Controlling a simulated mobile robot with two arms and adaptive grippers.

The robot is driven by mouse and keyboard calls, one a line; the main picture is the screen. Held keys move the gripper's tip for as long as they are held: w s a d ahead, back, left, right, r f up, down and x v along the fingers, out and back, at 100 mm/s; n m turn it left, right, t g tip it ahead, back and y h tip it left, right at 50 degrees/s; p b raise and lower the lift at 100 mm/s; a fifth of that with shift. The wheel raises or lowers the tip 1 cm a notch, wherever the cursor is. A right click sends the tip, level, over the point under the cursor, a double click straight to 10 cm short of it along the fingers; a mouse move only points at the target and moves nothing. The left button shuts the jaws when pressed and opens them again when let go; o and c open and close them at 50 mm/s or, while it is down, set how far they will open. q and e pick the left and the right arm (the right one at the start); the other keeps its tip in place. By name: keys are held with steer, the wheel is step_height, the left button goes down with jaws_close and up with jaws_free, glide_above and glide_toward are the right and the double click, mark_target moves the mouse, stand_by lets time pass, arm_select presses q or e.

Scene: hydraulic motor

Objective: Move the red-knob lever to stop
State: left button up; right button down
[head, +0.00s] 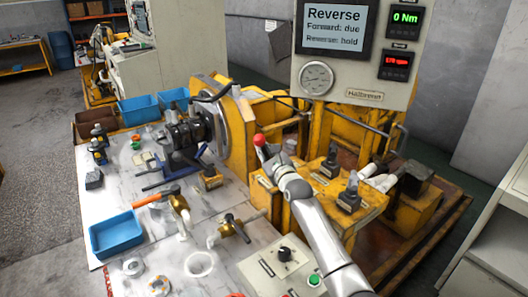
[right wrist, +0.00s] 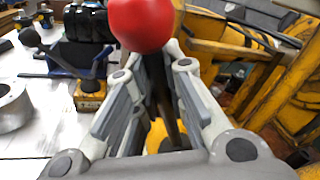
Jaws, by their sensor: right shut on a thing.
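The lever's red knob (head: 259,140) stands at the yellow housing (head: 238,150) near the middle of the head view. In the right wrist view the red knob (right wrist: 141,23) is large at the top centre, beyond the fingertips. My right gripper (head: 268,156) reaches in from the lower right and is shut on the lever just below the knob. Its fingers (right wrist: 152,62) close around the dark shaft in the right wrist view. The lever's lower part is mostly hidden by the gripper. My left gripper is out of view.
A panel screen (head: 334,27) reads "Reverse", "Forward: due", "Reverse: hold". The upper readout (head: 405,18) shows 0 Nm. Black-handled levers (head: 349,194) stand on the yellow block right of my arm. Valves (head: 178,212) and a blue bin (head: 116,234) occupy the bench to the left.

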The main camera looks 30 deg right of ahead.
steer(key=shift+d+r+m+p, duration=0.4)
steer(key=shift+d+m+p, duration=0.2)
steer(key=shift+p, duration=0.15)
steer(key=shift+w+d+r+m+g+p, duration=0.1)
steer(key=shift+d+m+g+p, duration=0.05)
steer(key=shift+d+m+p, duration=0.25)
steer(key=shift+w+d+r+m+g+p, duration=0.1)
steer(key=shift+d+m+g+p, duration=0.05)
steer(key=shift+d+m+p, duration=0.75)
steer(key=shift+d, duration=0.1)
steer(key=shift+w+d+f+m, duration=0.1)
steer(key=shift+d+f+m, duration=0.1)
steer(key=shift+d+m, duration=0.15)
steer(key=c, duration=1.5)
jaws_free()
steer(key=shift+o, duration=0.2)
